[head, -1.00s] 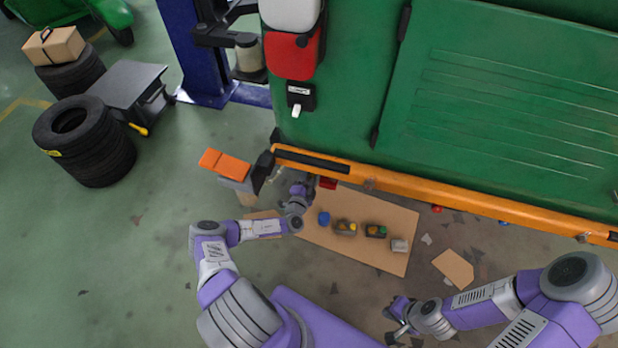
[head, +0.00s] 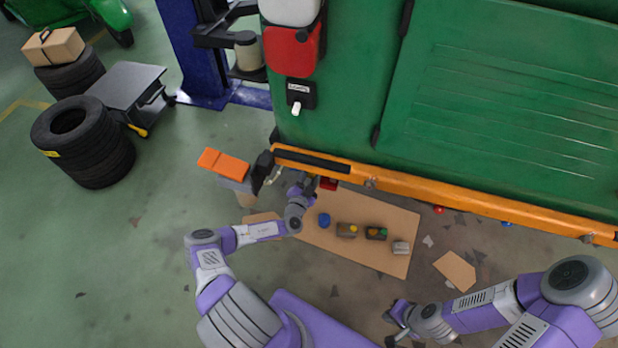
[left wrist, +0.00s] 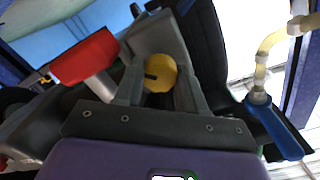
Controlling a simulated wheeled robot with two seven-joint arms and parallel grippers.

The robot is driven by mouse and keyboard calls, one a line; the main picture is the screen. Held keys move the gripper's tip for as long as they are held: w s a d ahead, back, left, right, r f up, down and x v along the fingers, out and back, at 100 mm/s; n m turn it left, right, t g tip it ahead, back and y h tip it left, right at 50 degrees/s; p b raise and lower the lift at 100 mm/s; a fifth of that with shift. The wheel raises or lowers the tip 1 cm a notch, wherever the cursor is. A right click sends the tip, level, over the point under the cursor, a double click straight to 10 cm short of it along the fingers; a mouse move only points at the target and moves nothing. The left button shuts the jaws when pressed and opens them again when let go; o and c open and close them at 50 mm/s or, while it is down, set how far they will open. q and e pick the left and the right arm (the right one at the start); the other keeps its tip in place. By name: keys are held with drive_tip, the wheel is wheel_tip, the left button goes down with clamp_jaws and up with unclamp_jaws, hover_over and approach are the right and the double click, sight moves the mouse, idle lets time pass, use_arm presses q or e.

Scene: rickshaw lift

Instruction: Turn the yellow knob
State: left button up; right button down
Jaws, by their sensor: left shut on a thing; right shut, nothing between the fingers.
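The round yellow knob (left wrist: 160,72) with a dark slot shows in the left wrist view, mounted on a grey and black part. My left gripper (left wrist: 159,88) is shut on it, with one finger on each side. In the head view my left gripper (head: 305,187) is at the left end of the orange beam, under the green vehicle body, and the knob is hidden there. My right gripper (head: 393,328) is shut and empty, low over the floor at the bottom of the head view.
A red handle (left wrist: 84,56) and a blue handle (left wrist: 277,128) on a pale pipe flank the knob. The orange beam (head: 450,197) runs along the vehicle. A cardboard sheet (head: 385,262) with several small parts lies below. Tyres (head: 84,142) stand at the left.

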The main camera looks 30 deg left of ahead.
use_arm(q)
drive_tip(key=shift+d, duration=0.15)
drive_tip(key=o, duration=1.1)
drive_tip(key=shift+c, duration=0.2)
drive_tip(key=p+v, duration=0.2)
drive_tip(key=v, duration=0.5)
drive_tip(key=shift+s, duration=0.35)
